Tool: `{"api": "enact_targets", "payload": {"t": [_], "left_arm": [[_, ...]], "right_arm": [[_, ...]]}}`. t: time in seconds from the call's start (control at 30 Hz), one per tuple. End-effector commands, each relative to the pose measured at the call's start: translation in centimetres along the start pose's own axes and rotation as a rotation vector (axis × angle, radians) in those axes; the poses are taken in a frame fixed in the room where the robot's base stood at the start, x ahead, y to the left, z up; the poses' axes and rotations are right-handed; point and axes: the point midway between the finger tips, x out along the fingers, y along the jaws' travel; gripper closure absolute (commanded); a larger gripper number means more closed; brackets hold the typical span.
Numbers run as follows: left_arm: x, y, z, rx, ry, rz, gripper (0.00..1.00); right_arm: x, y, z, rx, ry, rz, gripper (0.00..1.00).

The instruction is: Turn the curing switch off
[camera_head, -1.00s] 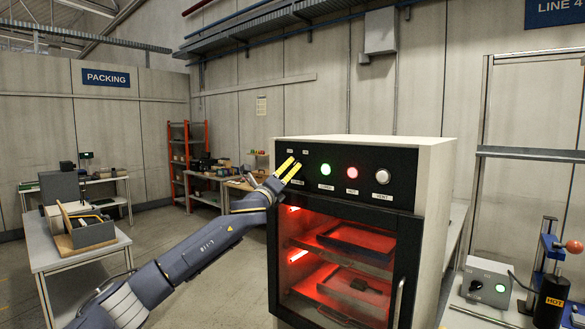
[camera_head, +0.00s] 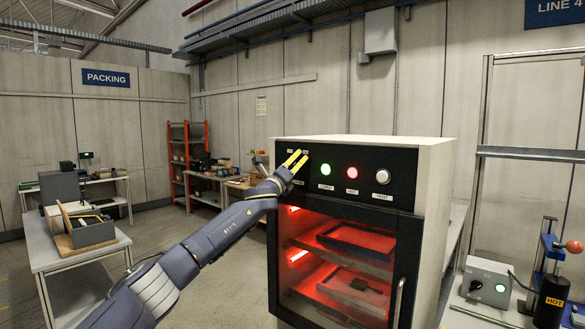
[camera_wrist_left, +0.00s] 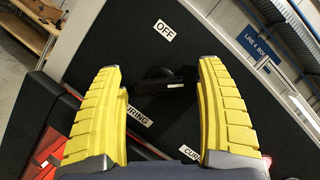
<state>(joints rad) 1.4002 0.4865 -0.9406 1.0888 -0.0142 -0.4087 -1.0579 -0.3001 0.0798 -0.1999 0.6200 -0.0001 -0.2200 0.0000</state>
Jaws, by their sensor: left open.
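The curing switch (camera_wrist_left: 160,82) is a small black knob on the oven's dark front panel. It shows in the left wrist view between my yellow fingers, below a white OFF label (camera_wrist_left: 165,31) and above a CURING label (camera_wrist_left: 136,115). A small pale mark lies on the knob's right part. My left gripper (camera_head: 297,159) is open at the upper left of the panel; in the left wrist view its fingers (camera_wrist_left: 160,72) stand apart on either side of the knob. I cannot tell whether they touch it. In the head view the gripper hides the switch.
The curing oven (camera_head: 428,165) glows red inside, with trays behind its door. Right of the gripper are a lit green lamp (camera_head: 325,170), a red lamp (camera_head: 352,173) and a white button (camera_head: 382,176). A side bench (camera_head: 42,252) stands at left.

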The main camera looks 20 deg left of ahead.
Motion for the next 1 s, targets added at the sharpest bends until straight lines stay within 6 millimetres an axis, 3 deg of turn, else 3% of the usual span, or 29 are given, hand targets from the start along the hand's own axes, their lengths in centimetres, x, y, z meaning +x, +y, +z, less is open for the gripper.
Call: {"api": "enact_targets", "payload": {"t": [0.17, 0.63, 1.0], "left_arm": [[0.0, -0.01, 0.0, 0.0, 0.0, 0.0, 0.29], [-0.01, -0.01, 0.02, 0.0, 0.0, 0.0, 0.82], [0.0, -0.03, 0.09, -0.037, -0.001, 0.015, 0.83]], "right_arm": [[0.0, 0.01, -0.01, 0.0, 0.0, 0.0, 1.0], [0.0, 0.01, -0.02, 0.0, 0.0, 0.0, 1.0], [0.0, 0.02, -0.03, 0.0, 0.0, 0.0, 1.0]]}}
